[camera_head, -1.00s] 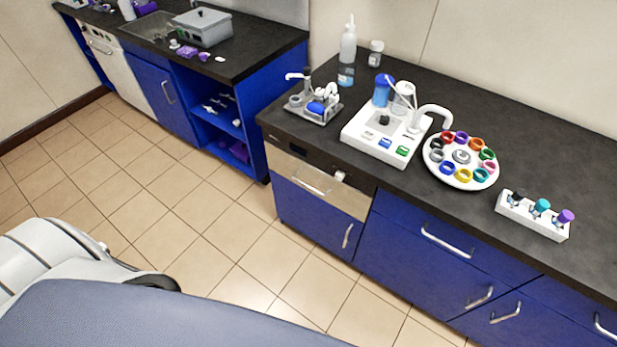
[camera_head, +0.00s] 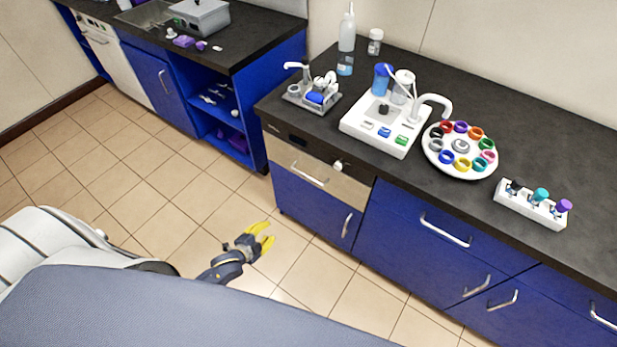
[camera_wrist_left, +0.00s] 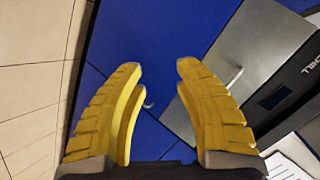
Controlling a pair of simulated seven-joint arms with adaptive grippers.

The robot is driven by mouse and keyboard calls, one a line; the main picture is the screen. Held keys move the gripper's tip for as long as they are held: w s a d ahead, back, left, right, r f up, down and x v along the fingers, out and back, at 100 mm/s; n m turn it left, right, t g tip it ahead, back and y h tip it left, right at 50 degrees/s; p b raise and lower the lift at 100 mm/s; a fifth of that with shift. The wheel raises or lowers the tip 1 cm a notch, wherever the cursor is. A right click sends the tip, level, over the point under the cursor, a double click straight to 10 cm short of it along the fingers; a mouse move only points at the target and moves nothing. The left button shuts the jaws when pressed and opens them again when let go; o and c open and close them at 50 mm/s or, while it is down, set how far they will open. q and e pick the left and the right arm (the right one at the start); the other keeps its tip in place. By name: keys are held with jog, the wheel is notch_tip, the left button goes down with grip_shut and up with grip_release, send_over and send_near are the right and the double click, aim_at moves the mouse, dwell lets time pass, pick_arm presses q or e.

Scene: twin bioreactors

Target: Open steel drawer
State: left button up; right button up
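The steel drawer (camera_head: 318,177) is the brushed-metal front under the left end of the right-hand counter. It looks closed, and its bar handle (camera_head: 309,174) runs across the front. In the left wrist view the steel front (camera_wrist_left: 236,72) and its handle (camera_wrist_left: 235,77) show at the upper right, beyond the right-hand finger. My left gripper (camera_head: 266,239) has yellow fingers, is open and empty, and hangs over the floor in front of the cabinet, apart from the drawer. Its spread fingers also show in the left wrist view (camera_wrist_left: 158,95). My right gripper is not in view.
Blue cabinet doors and drawers (camera_head: 430,240) with bar handles flank the steel front. The black counter (camera_head: 560,150) above carries a white device (camera_head: 385,130), a round rack of colored rings (camera_head: 460,150) and a tube rack (camera_head: 530,205). The tiled floor (camera_head: 190,210) is clear.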

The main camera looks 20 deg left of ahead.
pick_arm(q)
jog(key=w+d+r+m+t+h, duration=0.1)
jog(key=w+d+r+m+t, duration=0.15)
jog(key=r, duration=0.45)
jog(key=w+d+r+m+t+h, duration=0.1)
jog(key=w+d+r+m, duration=0.1)
jog(key=w+r+m, duration=0.35)
send_near(309, 177)
jog(key=shift+h, duration=0.3)
jog(key=x, duration=1)
jog(key=shift+w+a+f, duration=0.2)
jog(key=shift+a+f, duration=0.15)
grip_shut()
